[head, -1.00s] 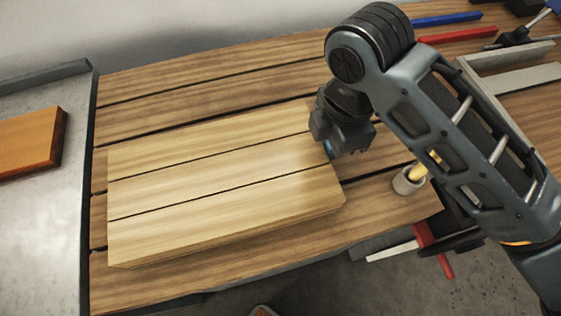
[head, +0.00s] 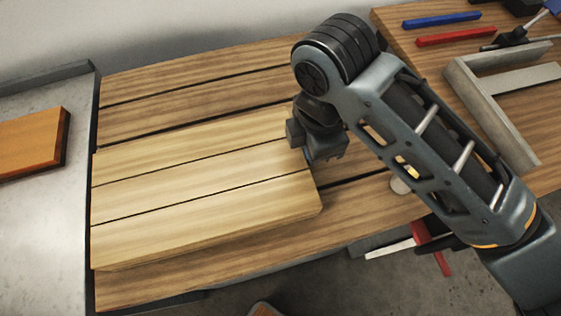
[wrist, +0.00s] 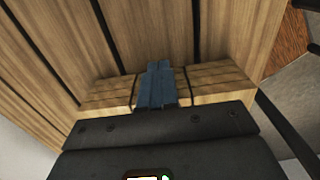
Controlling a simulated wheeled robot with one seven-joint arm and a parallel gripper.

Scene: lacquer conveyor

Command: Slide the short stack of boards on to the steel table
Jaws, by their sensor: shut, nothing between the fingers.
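The short stack of boards (head: 200,185) is light wood with dark seams. It lies on the slatted wooden table (head: 190,92), its left end at the seam by the steel table (head: 45,235). My gripper (head: 318,160) is shut with nothing in it, down at the right end of the stack. In the wrist view the blue closed fingers (wrist: 157,88) are at the edge of the stack (wrist: 218,82). Whether they touch it, I cannot tell for sure. Most of the stack is hidden by the gripper body there.
An orange-brown board (head: 30,143) lies on the steel table, whose front part is bare. At right are a blue bar (head: 441,20), a red bar (head: 456,37) and a grey frame (head: 470,85). A small pot (head: 400,186) shows partly behind my arm.

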